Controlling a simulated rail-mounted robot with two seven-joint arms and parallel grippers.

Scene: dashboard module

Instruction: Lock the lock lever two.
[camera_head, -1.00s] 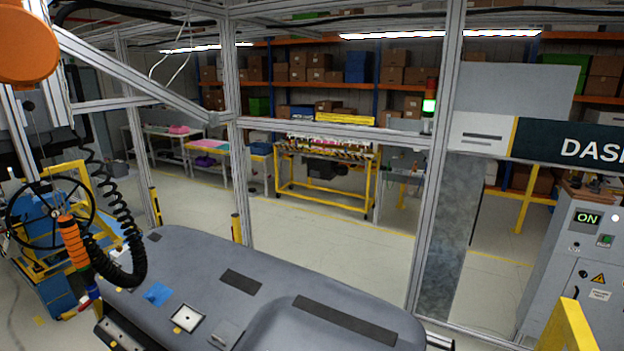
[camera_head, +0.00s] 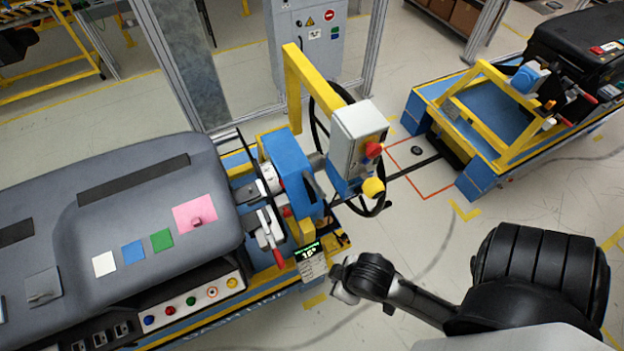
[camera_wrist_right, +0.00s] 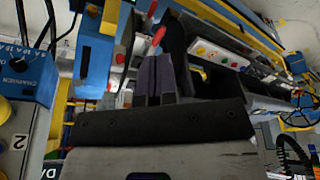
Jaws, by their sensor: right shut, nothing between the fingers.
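A clamp-like lever with a red handle (camera_head: 278,257) sits at the right end of the dashboard module, handle pointing down toward the front. I cannot read a number on it, so I cannot tell whether it is lever two. A red tip (camera_wrist_right: 158,37) shows just beyond my fingers in the right wrist view. My right gripper (camera_head: 342,283) is in front and to the right of the red handle, apart from it. In the right wrist view its dark fingers (camera_wrist_right: 164,78) are shut with nothing between them. My left gripper is out of view.
The grey dashboard (camera_head: 130,200) fills the left, with coloured buttons (camera_head: 190,301) along its front. A grey control box (camera_head: 357,135) with red and yellow knobs and a black handwheel (camera_head: 322,112) stand right of the lever. Open floor lies beyond my right arm.

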